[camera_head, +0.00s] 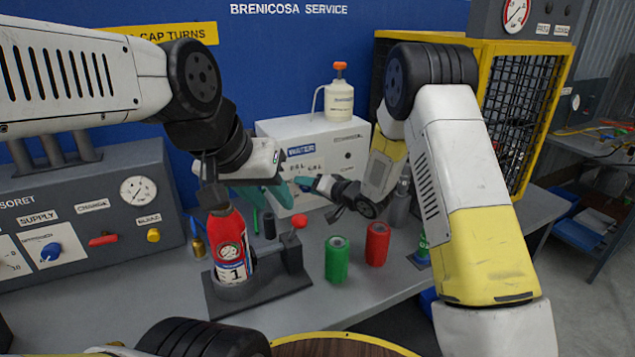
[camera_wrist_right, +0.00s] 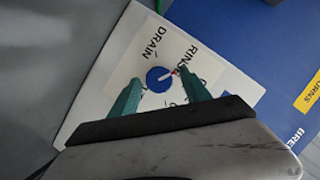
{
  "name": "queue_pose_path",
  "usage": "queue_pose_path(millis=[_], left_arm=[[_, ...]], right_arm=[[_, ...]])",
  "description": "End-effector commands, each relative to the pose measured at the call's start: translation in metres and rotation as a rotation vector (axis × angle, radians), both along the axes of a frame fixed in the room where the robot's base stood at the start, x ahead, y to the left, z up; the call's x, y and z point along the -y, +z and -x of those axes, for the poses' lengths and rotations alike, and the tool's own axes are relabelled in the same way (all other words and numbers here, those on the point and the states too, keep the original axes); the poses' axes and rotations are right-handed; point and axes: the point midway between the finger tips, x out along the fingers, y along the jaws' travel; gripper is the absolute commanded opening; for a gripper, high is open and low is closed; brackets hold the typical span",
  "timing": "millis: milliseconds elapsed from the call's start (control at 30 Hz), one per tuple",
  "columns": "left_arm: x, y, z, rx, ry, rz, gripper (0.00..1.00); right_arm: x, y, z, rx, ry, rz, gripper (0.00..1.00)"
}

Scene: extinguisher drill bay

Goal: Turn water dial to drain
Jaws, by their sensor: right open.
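The water dial (camera_wrist_right: 160,80) is a round blue knob on a white panel in the right wrist view. The dial is hidden there.
A red extinguisher (camera_head: 229,240) marked 1 stands in a dark holder (camera_head: 262,298). A green can (camera_head: 337,260) and red can (camera_head: 377,243) stand to its right. A grey control panel (camera_head: 85,225) is left; a yellow-framed cage (camera_head: 515,110) is right.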

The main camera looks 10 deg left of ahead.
Motion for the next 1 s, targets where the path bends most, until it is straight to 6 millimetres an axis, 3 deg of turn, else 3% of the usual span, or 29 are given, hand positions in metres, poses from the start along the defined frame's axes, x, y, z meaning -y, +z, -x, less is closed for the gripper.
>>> queue_pose_path(millis=[67,367,733,1000], left_arm=[[0.0000,0.0000,0.0000,0.000,0.000,0.000,0.36],[0.0000,0.0000,0.0000,0.000,0.000,0.000,0.36],[0.0000,0.0000,0.0000,0.000,0.000,0.000,0.36],[0.0000,0.0000,0.0000,0.000,0.000,0.000,0.36]], right_arm=[[0.0002,0.0003,0.0000,0.000,0.000,0.000,0.55],[0.0003,0.0004,0.0001,0.000,0.000,0.000,0.00],[0.0001,0.0018,0.0000,0.031,-0.001,0.043,0.00],[-0.0017,0.0027,0.0015,0.131,0.000,0.193,0.00]])
